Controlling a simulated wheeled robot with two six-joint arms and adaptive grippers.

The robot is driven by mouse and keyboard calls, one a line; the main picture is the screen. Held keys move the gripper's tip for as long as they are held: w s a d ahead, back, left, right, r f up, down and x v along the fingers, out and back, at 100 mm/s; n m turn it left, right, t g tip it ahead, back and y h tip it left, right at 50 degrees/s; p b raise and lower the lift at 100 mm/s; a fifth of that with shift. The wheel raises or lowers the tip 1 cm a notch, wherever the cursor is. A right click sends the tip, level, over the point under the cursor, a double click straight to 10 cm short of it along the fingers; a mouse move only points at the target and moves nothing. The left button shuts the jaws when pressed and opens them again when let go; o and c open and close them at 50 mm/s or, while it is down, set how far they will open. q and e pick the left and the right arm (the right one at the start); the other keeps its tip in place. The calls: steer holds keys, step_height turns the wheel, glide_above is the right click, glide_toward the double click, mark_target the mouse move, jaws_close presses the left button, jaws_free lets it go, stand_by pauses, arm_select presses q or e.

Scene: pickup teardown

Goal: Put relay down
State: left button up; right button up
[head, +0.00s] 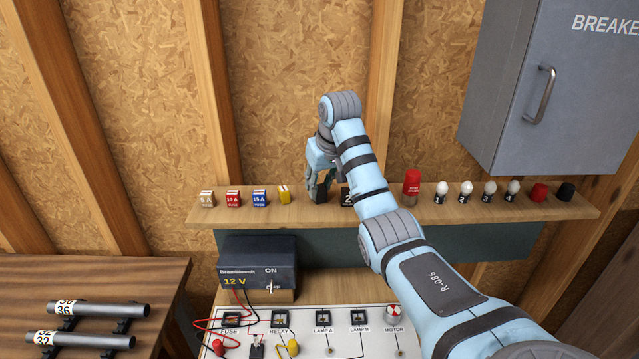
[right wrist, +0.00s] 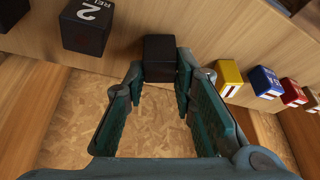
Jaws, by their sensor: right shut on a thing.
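My right gripper (head: 320,188) is at the shelf, between the yellow fuse and the relay marked 2. In the right wrist view its fingers (right wrist: 160,78) are shut on a plain-faced black relay (right wrist: 159,55), one finger on each side. The held relay is at the shelf top; I cannot tell whether it rests on it or hangs just above. The black relay marked 2 (head: 347,198) stands on the shelf beside it and also shows in the right wrist view (right wrist: 88,25). My left gripper is not in view.
The wooden shelf (head: 450,210) holds white, red, blue and yellow fuses (head: 284,194) on the left. A red bottle-like part (head: 412,182), several bulbs and two caps stand on the right. Below are a 12 V supply (head: 258,265) and a circuit board (head: 300,345). A grey breaker cabinet (head: 560,90) hangs at upper right.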

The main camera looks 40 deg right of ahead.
steer(key=shift+s+a+r, duration=0.1)
steer(key=shift+s+r, duration=0.05)
steer(key=shift+s, duration=0.1)
steer(key=shift+w, duration=0.1)
steer(key=o, duration=0.7)
steer(key=shift+w+a+f, duration=0.1)
steer(key=shift+w+f, duration=0.05)
steer(key=shift+f, duration=0.05)
steer(key=o, duration=0.3)
steer(key=shift+w+f, duration=0.1)
steer(key=shift+w, duration=0.1)
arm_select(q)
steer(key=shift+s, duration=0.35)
arm_select(e)
steer(key=shift+o, duration=0.2)
steer(key=shift+s, duration=0.2)
